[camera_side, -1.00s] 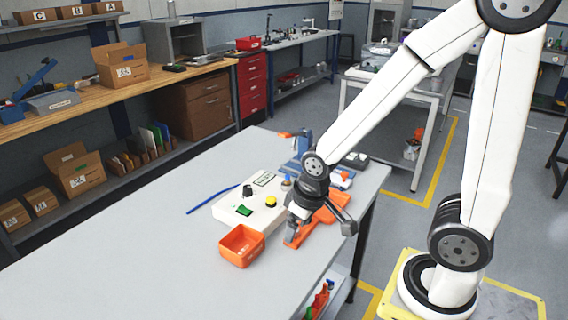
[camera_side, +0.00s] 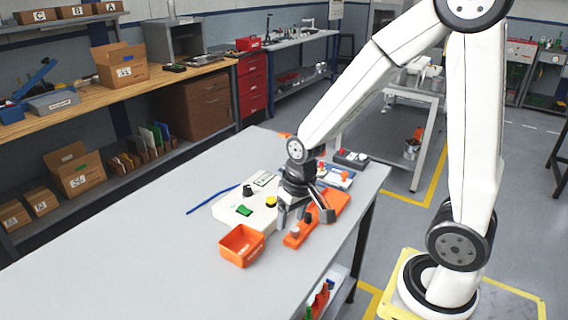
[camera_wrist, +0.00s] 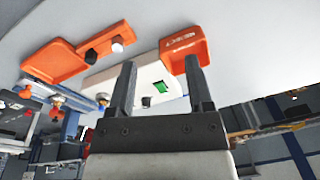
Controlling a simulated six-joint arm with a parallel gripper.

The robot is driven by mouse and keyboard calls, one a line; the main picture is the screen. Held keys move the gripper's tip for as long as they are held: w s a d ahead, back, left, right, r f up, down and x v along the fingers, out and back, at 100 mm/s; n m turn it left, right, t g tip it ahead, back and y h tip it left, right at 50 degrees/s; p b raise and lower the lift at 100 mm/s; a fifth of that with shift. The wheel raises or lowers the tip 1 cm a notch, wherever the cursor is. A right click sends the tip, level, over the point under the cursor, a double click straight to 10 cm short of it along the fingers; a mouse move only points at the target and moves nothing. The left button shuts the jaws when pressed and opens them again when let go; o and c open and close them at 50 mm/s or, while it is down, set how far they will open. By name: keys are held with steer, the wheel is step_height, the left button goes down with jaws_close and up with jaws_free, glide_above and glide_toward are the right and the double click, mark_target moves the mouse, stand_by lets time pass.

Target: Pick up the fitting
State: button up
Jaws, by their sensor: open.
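An orange fixture (camera_side: 330,206) lies on the grey bench. A small black piece (camera_side: 308,217) and a pale grey-white piece (camera_side: 295,230) stand upright on its near end. Both also show in the wrist view, the black one (camera_wrist: 91,56) and the pale one (camera_wrist: 117,47), on the orange fixture (camera_wrist: 50,64). I cannot tell which one is the fitting. My gripper (camera_side: 303,212) is just above the fixture's near end in the side view, its fingers spread. In the wrist view my gripper (camera_wrist: 160,66) is open with nothing between the fingers; both pieces are left of them.
A white box (camera_side: 228,207) with a green button, black knob and yellow button stands beside the fixture. An open orange bin (camera_side: 238,252) is in front of it. A blue rod (camera_side: 212,199) lies to the left. The bench's left and near area is clear.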

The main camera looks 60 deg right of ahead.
steer(key=w+d+f+m+g+y, duration=0.1)
steer(key=w+d+f+m+y, duration=0.1)
steer(key=w+d+m+y, duration=0.65)
steer(key=w+d+m+t+y, duration=0.1)
steer(key=w+d+m, duration=0.1)
steer(key=d, duration=0.3)
steer(key=w+d+m+t+y, duration=0.1)
steer(key=w+d+m+t, duration=0.1)
steer(key=d+m, duration=0.3)
steer(key=w+d+m+t+y, duration=0.1)
steer(key=w+d+m+t, duration=0.1)
steer(key=d, duration=0.4)
steer(key=shift+w+f+m, duration=0.15)
steer(key=shift+w+m, duration=0.6)
steer(key=shift+m, duration=0.5)
steer(key=shift+f, duration=0.1)
steer(key=shift+f, duration=1.65)
